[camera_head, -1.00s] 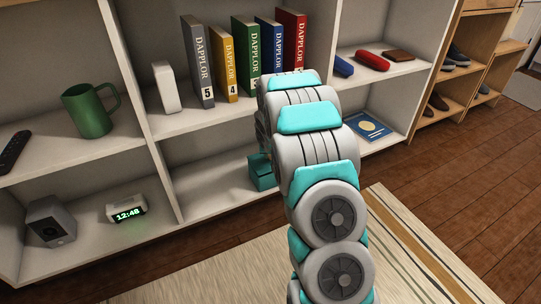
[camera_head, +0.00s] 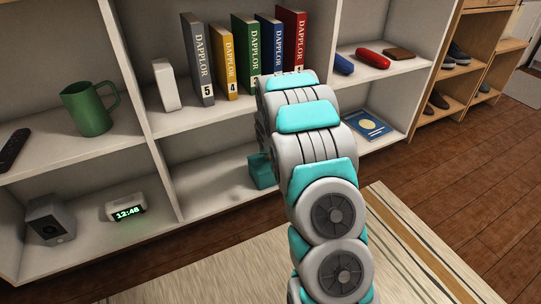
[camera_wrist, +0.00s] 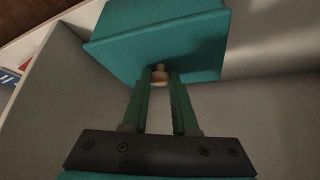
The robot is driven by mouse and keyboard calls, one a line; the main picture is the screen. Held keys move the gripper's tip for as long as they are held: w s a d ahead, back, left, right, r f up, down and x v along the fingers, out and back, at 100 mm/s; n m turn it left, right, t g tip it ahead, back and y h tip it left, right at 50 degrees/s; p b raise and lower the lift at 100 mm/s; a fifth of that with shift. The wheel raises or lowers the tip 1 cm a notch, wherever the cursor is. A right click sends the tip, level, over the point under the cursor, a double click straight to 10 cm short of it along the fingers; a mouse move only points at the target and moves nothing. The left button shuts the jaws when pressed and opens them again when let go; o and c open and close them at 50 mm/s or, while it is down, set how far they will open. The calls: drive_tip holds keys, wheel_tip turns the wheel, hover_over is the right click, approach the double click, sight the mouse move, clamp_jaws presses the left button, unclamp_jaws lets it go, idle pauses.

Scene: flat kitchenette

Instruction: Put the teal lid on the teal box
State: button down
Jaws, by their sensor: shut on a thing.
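The teal box (camera_head: 261,172) stands on the lower middle shelf, mostly hidden behind my arm in the head view. In the wrist view, the teal lid (camera_wrist: 185,55) shows as a broad dark teal face with a pale round knob (camera_wrist: 159,76). My gripper (camera_wrist: 160,80) has its two green fingers closed around the knob. A lighter teal surface adjoins the lid's far edge. I cannot tell whether the lid is seated on the box or held just above it. The gripper is hidden in the head view.
The shelf unit's upright (camera_head: 129,75) is left of the box. A digital clock (camera_head: 126,207) and a grey speaker-like box (camera_head: 50,219) sit in the left lower bay. Binders (camera_head: 242,55) stand on the shelf above. A blue book (camera_head: 369,124) lies to the right.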

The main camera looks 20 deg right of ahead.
drive_tip(key=c, duration=0.6)
unclamp_jaws()
